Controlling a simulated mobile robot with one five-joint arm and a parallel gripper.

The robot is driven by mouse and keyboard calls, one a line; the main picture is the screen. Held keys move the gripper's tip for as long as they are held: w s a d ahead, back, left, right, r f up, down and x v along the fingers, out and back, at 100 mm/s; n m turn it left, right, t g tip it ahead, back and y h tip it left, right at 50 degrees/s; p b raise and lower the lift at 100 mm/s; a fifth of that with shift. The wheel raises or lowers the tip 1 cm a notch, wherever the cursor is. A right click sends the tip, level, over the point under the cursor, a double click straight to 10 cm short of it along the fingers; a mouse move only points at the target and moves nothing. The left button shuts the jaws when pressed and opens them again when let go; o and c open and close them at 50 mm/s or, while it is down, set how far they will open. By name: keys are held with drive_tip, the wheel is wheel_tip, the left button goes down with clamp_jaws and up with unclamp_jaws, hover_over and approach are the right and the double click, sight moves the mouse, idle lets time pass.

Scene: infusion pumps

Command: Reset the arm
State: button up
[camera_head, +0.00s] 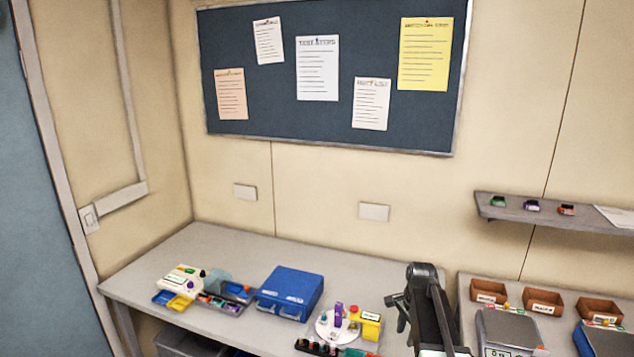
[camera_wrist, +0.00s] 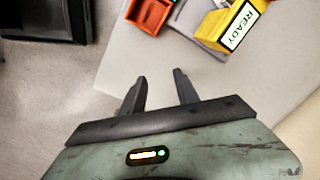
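My gripper shows in the wrist view (camera_wrist: 160,88) at the middle. Its two dark fingers stand apart with nothing between them, over a pale bare surface. In the head view my dark arm (camera_head: 432,305) is raised in front of the right end of the left table (camera_head: 235,245). The gripper's fingertips are hard to make out in that view. A yellow block marked READY (camera_wrist: 236,26) lies beyond the fingers at the upper right of the wrist view, apart from them.
An orange tray (camera_wrist: 151,13) and a dark box (camera_wrist: 42,18) lie ahead in the wrist view. The left table holds a blue case (camera_head: 290,292) and a white round stand (camera_head: 333,328). The right table holds brown bins (camera_head: 488,291) and a scale (camera_head: 508,332). A wall shelf (camera_head: 560,212) is above.

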drive_tip(key=s+a+f+n+g+b, duration=0.1)
drive_tip(key=s+a+f+n, duration=0.1)
drive_tip(key=s+a+n, duration=1.1)
drive_tip(key=shift+s+n, duration=0.4)
drive_tip(key=shift+s, duration=1.2)
